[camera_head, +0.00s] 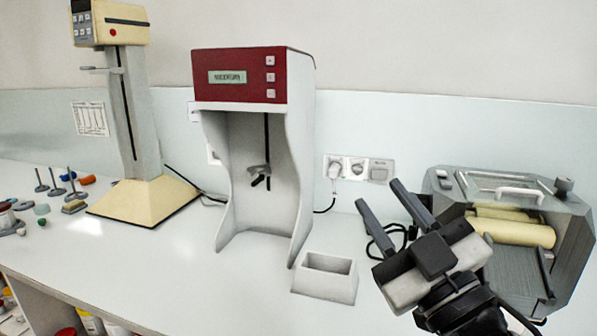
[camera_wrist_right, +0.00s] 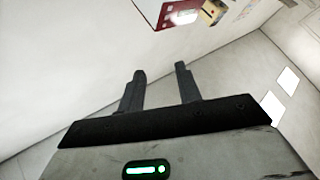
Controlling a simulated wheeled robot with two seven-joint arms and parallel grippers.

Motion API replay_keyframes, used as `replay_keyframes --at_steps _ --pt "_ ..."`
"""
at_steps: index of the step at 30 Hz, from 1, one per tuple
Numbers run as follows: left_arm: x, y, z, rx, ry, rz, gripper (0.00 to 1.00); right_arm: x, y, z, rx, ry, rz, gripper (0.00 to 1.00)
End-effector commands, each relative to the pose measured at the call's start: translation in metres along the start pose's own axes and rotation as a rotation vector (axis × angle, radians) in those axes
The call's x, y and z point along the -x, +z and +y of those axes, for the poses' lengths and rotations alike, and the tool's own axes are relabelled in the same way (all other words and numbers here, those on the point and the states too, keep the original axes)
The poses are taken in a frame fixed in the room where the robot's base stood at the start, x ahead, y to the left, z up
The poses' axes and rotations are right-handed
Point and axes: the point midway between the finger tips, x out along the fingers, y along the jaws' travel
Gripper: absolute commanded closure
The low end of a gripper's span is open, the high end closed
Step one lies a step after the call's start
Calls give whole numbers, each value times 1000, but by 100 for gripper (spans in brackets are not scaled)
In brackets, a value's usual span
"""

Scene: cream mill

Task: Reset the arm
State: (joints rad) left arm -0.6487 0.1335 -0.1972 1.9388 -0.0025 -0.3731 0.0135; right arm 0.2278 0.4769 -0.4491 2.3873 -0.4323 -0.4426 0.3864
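My right gripper (camera_head: 386,204) is raised at the right of the head view, in front of the bench and partly over the grey roller mill (camera_head: 520,240). Its two dark fingers stand apart with nothing between them. The right wrist view also shows the fingers of the right gripper (camera_wrist_right: 160,85) apart and empty, against a pale wall. My left gripper does not show in either view.
A white bench (camera_head: 180,262) runs along the wall. On it stand a red and white machine (camera_head: 240,95), a small white open box (camera_head: 326,277) and a cream stand mixer (camera_head: 140,200). Shelves with containers show below.

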Motion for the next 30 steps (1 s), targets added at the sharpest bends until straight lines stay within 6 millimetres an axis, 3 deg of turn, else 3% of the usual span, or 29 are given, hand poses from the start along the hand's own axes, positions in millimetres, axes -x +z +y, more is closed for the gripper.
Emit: replay_keyframes --at_steps 1,3,6,10,15,21,28,30 --pt "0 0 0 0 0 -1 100 16 39 0 -60 40 -170 66" --pt "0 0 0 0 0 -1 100 43 85 -3 -119 75 -387 66" --pt "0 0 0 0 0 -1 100 94 141 -16 -192 91 -688 66" --pt "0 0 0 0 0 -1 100 168 188 -41 -270 68 -1026 66" --pt "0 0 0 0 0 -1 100 241 209 -67 -339 12 -1315 66" --pt "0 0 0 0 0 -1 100 305 212 -90 -400 -57 -1548 66" --pt "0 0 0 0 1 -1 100 366 201 -112 -467 -142 -1767 66" --pt "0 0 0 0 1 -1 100 358 214 -117 -462 -136 -1717 66"
